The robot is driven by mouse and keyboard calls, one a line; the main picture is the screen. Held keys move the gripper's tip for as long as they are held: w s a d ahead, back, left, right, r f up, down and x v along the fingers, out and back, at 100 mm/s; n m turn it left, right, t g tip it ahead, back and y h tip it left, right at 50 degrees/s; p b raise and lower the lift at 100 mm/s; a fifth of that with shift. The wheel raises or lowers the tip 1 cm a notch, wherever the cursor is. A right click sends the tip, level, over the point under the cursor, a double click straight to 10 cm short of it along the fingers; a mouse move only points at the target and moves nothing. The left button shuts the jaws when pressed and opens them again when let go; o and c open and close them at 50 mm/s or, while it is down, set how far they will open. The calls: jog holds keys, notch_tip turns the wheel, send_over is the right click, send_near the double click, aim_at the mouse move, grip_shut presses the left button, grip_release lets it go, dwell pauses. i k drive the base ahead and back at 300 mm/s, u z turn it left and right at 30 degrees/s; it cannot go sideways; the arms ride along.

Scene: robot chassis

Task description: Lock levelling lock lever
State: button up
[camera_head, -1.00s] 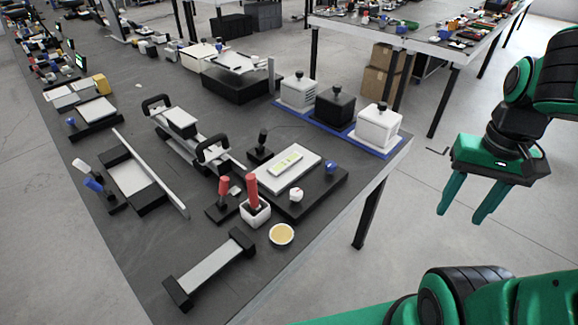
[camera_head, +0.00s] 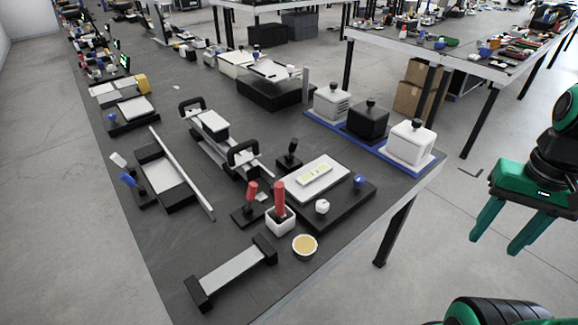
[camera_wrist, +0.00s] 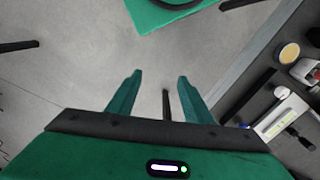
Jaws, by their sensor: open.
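A levelling unit with a black base (camera_head: 340,206) stands near the table's right edge. It carries a white plate with a yellow-green level vial (camera_head: 314,178), a blue knob (camera_head: 359,182) and a white round knob (camera_head: 322,206). A black upright lever (camera_head: 291,152) stands behind its left end. I cannot tell which part is the lock lever. The vial also shows in the wrist view (camera_wrist: 275,123). My gripper (camera_head: 495,243) is open and empty, off the table to the right, fingers pointing down. Its fingers (camera_wrist: 159,76) are over bare floor in the wrist view.
Two red-handled tools (camera_head: 279,203) and a yellow-filled dish (camera_head: 305,246) stand left of and in front of the unit. Several lidded boxes (camera_head: 409,144) stand on a blue strip (camera_head: 430,166) behind it. Open floor lies between the table edge and my gripper.

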aim_at(294, 143)
jog(key=z, duration=0.65)
jog(key=k, duration=1.05)
jog(key=u, duration=0.75)
jog(key=i, duration=1)
jog(key=z, duration=0.05)
